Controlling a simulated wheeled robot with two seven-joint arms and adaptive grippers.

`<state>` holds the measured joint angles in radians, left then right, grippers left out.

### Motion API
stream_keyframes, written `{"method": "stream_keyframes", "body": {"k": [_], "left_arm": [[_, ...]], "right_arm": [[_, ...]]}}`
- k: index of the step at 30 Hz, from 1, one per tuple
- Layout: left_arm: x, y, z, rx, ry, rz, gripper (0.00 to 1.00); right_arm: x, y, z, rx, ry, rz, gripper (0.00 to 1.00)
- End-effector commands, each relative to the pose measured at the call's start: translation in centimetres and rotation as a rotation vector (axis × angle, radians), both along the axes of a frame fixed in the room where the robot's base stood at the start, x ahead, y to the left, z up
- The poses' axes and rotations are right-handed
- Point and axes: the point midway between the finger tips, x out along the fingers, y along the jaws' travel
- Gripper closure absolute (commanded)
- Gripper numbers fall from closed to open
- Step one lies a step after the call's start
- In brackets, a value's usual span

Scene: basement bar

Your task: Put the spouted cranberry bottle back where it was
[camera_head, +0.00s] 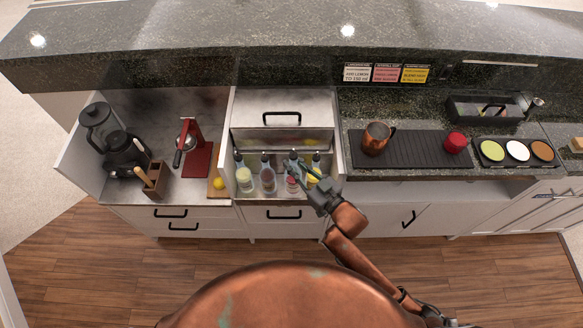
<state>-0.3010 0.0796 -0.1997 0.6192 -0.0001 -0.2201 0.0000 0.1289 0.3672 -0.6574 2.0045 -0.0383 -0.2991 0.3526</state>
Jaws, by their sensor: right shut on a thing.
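Several spouted bottles stand in a row in the open well of the bar counter. The cranberry bottle (292,184), with red at its body, appears to be the third from the left. My left gripper is out of view.
Left are a red juicer (197,155), a board with a lemon (218,183), a wooden block (155,179) and dark jugs. Right, a black mat (412,150) bears a copper mug (376,138) and a red can (454,142). The well's walls enclose the bottles closely.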

Motion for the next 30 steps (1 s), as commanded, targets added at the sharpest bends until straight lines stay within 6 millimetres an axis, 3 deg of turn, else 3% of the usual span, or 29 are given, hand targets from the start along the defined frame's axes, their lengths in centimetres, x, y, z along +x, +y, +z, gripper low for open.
{"method": "stream_keyframes", "body": {"k": [6,14,20,30], "left_arm": [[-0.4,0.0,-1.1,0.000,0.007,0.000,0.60],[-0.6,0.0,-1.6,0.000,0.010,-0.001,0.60],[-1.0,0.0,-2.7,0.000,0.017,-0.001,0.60],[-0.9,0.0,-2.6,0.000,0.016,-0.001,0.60]], "right_arm": [[2.2,0.5,-2.6,0.000,-0.004,0.000,1.00],[3.3,0.8,-3.9,0.002,-0.004,0.000,1.00],[3.2,0.8,-6.8,0.001,-0.002,0.001,1.00],[3.2,0.8,-6.9,0.002,-0.005,0.001,1.00]]}}
